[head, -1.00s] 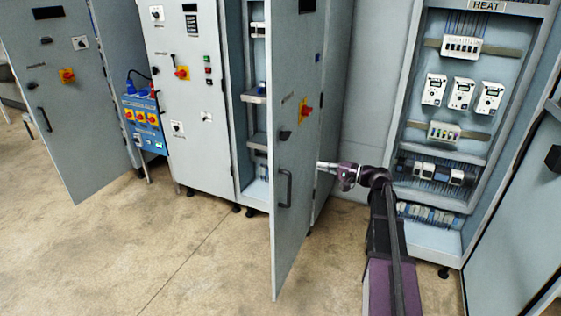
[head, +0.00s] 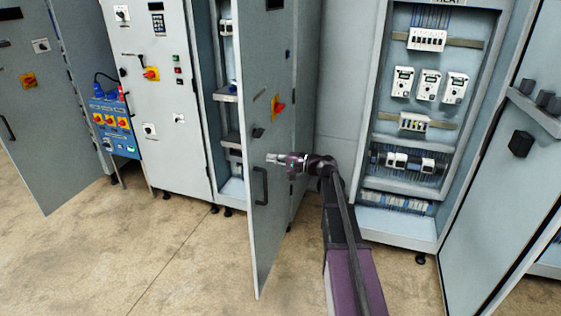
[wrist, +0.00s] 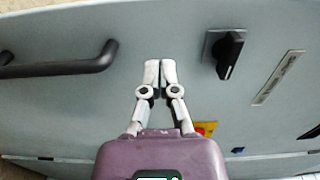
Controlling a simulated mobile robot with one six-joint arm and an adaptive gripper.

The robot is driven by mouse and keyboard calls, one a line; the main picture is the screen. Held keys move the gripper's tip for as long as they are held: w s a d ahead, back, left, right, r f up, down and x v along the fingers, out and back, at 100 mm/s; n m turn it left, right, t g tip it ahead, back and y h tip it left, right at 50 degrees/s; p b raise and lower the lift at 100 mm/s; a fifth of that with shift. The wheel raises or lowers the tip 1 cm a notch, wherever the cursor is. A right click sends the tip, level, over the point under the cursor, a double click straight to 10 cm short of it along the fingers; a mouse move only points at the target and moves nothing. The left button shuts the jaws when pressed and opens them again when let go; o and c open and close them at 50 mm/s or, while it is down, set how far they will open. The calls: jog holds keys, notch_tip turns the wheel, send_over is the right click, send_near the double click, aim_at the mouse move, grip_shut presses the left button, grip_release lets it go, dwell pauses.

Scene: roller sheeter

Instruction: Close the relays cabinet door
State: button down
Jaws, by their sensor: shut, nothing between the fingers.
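A tall grey cabinet door (head: 276,200) stands open in the middle of the head view, its outer face toward my arm. I cannot read a name on it, so whether it is the relays door is unclear. It has a black handle (head: 260,185), a black knob (head: 258,132) and a red-yellow switch (head: 278,107). My gripper (head: 272,158) is shut and empty, in front of this face, right of and above the handle. In the wrist view my gripper (wrist: 160,66) points at the door, between handle (wrist: 75,66) and knob (wrist: 230,54). Contact cannot be told.
Behind the door is an open cabinet with shelves (head: 228,97). At right stands an open cabinet marked HEAT (head: 400,220), its door (head: 500,200) swung out. A closed cabinet front (head: 160,100), a blue socket box (head: 115,128) and another open door (head: 40,120) are left. The front floor is clear.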

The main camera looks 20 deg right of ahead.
aim_at(252, 155)
jog(key=shift+x, duration=2.65)
